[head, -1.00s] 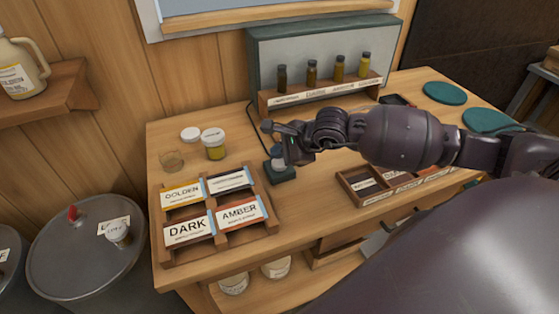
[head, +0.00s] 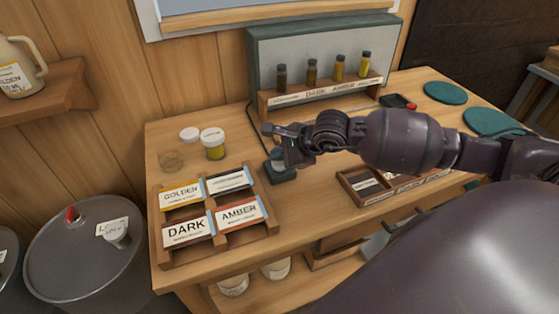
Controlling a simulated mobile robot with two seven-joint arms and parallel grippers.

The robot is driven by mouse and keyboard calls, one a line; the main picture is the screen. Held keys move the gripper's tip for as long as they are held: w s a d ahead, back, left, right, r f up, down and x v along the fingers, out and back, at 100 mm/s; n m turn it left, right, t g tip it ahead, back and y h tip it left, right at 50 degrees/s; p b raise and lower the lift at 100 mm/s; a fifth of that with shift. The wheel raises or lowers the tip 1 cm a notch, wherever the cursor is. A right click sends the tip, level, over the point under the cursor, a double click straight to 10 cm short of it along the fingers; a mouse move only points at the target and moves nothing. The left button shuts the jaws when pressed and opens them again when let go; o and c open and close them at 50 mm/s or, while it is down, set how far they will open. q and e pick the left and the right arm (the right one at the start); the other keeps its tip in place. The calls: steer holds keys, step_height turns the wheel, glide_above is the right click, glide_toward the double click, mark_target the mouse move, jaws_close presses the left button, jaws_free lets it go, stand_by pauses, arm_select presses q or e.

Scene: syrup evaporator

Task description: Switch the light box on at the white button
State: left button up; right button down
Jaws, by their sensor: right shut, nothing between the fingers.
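The light box (head: 262,60) stands at the back of the bench; its front panel looks plain grey and I see no clear glow. The white button (head: 277,164) sits on a small dark green switch base (head: 284,176) on the bench in front of it, partly hidden by my right gripper. My right gripper (head: 289,160) is shut and empty, pointing down right at the button. I cannot tell whether it touches the button. My left gripper is not in view.
A rack (head: 320,92) with several sample vials stands against the light box. A compartment tray (head: 365,190) lies right of the button. Green discs (head: 445,93) lie further right.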

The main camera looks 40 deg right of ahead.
mark_target(280, 164)
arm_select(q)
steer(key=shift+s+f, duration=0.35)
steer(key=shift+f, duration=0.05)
arm_select(e)
steer(key=shift+f, duration=0.3)
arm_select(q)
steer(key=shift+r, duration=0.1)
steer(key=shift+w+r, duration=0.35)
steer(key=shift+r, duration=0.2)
arm_select(e)
steer(key=shift+r, duration=0.8)
steer(key=shift+r+p, duration=0.6)
steer(key=shift+r, duration=0.1)
arm_select(q)
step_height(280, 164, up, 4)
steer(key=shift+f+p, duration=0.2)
steer(key=shift+p, duration=1)
arm_select(e)
step_height(280, 164, up, 5)
steer(key=shift+f, duration=0.2)
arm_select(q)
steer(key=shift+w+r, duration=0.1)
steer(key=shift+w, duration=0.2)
arm_select(e)
steer(key=shift+s, duration=0.1)
